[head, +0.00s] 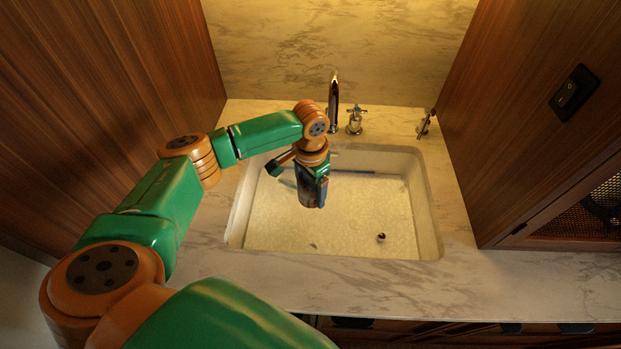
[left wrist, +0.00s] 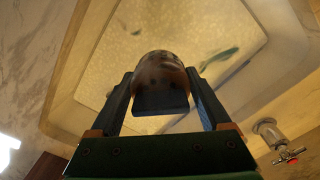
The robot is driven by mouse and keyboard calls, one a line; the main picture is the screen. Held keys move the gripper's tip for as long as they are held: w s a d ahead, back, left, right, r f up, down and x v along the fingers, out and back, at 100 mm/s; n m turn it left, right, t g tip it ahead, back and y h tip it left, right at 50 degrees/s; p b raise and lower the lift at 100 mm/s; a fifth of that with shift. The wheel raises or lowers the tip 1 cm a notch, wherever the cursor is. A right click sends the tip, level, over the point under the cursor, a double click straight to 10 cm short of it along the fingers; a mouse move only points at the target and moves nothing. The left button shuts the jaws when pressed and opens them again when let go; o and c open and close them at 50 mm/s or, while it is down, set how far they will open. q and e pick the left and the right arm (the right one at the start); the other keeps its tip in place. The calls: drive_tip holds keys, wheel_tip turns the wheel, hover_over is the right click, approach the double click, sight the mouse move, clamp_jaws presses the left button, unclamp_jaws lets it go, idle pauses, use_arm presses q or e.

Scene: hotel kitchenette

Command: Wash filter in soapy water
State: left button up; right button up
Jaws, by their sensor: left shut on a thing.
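My left gripper (head: 312,192) points down over the sink (head: 430,205). It is shut on a rounded, brownish dark-spotted thing that I take to be the filter (left wrist: 160,68), which sits between the two fingers in the left wrist view. In the head view the fingers mostly hide it. The soapy water (head: 345,220) is a pale, speckled surface filling the basin. I cannot tell whether the filter touches the water. My right gripper is not in view.
A chrome faucet (head: 333,100) and a cross-shaped tap handle (head: 355,121) stand behind the sink, with another fitting (head: 425,124) to the right. A small dark round thing (head: 381,237) shows in the basin. Wooden panels (head: 110,90) close in both sides. The front marble counter (head: 400,285) is clear.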

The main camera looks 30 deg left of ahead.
use_arm(q)
wheel_tip(320, 180, down, 18)
drive_tip(key=b, duration=1.2)
drive_tip(key=shift+r, duration=0.15)
